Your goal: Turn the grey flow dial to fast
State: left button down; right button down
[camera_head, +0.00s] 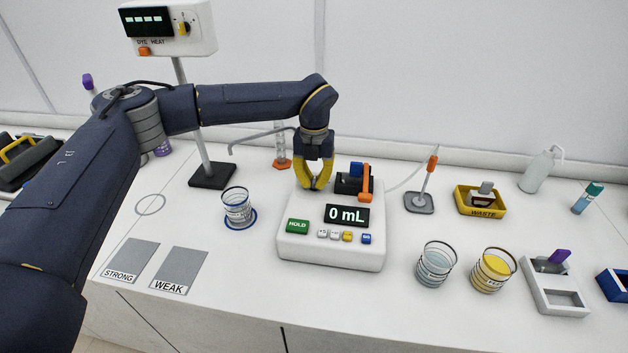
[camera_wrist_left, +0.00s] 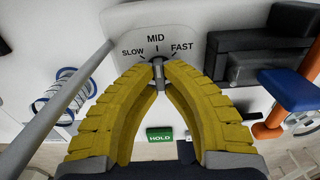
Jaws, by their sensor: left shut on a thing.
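The grey flow dial (camera_wrist_left: 159,78) shows in the left wrist view between my yellow fingertips, below the labels SLOW, MID and FAST on a pale plate (camera_wrist_left: 130,42). Its bar lies roughly in line with MID. My left gripper (camera_head: 314,182) points down at the back left of the white pump unit (camera_head: 330,252), and its fingertips (camera_wrist_left: 158,67) are closed on the dial. In the head view the fingers hide the dial. The pump's display (camera_head: 347,215) reads 0 mL. My right gripper is in neither view.
An orange lever (camera_head: 365,183) and a black block stand just right of the gripper. A thin grey tube (camera_head: 258,136) passes at its left. A beaker (camera_head: 237,207) stands left of the pump, with two more beakers (camera_head: 435,264) (camera_head: 492,270) at the right.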

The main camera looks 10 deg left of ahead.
pick_arm(q)
jog(key=shift+m, duration=0.3)
jog(key=m, duration=0.4)
jog(key=shift+a+m, duration=0.1)
jog(key=shift+m, duration=0.2)
jog(key=shift+a+m, duration=0.1)
jog(key=shift+m, duration=2.2)
jog(key=c, duration=1.5)
grip_release()
jog(key=shift+w, duration=0.1)
notch_tip(320, 180, up, 12)
